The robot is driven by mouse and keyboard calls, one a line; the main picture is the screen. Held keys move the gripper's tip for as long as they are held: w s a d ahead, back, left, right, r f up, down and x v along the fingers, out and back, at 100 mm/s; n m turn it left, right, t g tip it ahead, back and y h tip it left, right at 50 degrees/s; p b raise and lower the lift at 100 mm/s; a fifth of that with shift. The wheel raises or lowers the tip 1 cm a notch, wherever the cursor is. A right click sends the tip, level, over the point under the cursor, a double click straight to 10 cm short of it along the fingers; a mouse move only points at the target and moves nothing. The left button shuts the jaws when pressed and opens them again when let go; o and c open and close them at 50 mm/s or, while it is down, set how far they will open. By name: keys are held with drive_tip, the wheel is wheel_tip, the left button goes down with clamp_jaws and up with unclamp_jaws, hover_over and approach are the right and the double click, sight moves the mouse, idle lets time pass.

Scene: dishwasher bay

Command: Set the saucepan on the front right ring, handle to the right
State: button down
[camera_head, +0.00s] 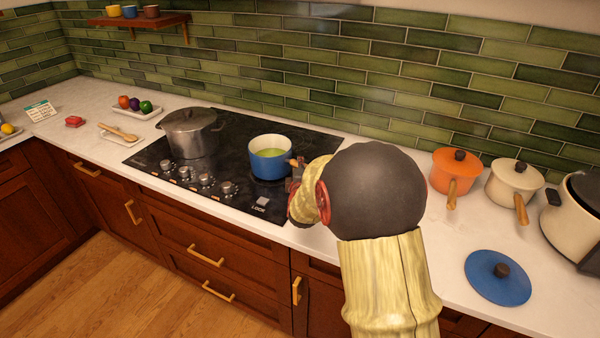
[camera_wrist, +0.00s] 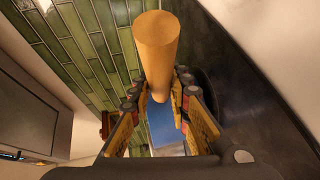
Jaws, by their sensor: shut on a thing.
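The blue saucepan (camera_head: 268,163), with something green inside, is upright over the right part of the black cooktop (camera_head: 235,130). Its wooden handle points right, towards my gripper (camera_head: 295,177). I cannot tell whether its base touches the glass. My gripper is shut on the handle, and my arm hides part of the cooktop's right edge. In the wrist view the wooden handle (camera_wrist: 158,50) stands between the fingers of my gripper (camera_wrist: 160,100), with a patch of the blue pan (camera_wrist: 162,125) beyond. The ring under the pan is hidden.
A lidded steel pot (camera_head: 190,133) stands on the cooktop's left part, behind the front knobs (camera_head: 205,180). An orange pan (camera_head: 455,172), a cream pan (camera_head: 513,184), a blue lid (camera_head: 497,277) and a cream appliance (camera_head: 575,222) occupy the right counter. A green-tiled wall rises behind.

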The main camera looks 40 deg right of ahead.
drive_tip(key=shift+w+f, duration=0.1)
drive_tip(key=shift+f, duration=0.35)
drive_tip(key=shift+f, duration=0.2)
drive_tip(key=c, duration=1.7)
unclamp_jaws()
drive_tip(key=shift+f, duration=0.15)
drive_tip(key=shift+o, duration=0.2)
